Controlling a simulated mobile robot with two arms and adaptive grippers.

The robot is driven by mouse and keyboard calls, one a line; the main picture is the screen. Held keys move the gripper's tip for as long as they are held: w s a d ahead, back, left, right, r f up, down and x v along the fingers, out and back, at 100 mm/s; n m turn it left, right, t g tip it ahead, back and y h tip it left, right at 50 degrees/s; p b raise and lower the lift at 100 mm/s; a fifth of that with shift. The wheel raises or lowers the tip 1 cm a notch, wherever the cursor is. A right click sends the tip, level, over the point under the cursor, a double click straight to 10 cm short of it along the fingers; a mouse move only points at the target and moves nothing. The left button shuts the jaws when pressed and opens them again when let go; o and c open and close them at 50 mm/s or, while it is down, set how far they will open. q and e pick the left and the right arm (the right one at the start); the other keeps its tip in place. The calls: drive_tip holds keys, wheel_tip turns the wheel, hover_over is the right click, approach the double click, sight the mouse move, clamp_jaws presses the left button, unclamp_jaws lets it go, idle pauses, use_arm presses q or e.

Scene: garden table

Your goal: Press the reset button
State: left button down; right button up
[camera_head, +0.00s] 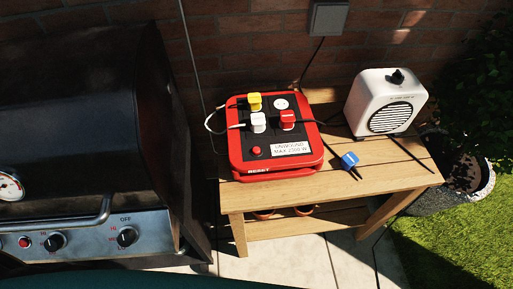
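The reset button (256,151) is a small round red knob near the front left of the red and black power box (233,160). The word RESET is printed on the box's red front edge below it. The box sits on a wooden table (400,180). A yellow plug (254,102), a white plug (258,122) and a red plug (287,119) stand in the box's sockets, behind the button. A white label with a wattage limit lies to the right of the button. Nothing covers the button. Neither of my grippers shows in the head view.
A blue plug (349,160) lies loose on the table to the right of the box. A white heater-like appliance (379,101) stands at the table's right. A black grill (75,100) with knobs stands close on the left. A brick wall (240,40) is behind.

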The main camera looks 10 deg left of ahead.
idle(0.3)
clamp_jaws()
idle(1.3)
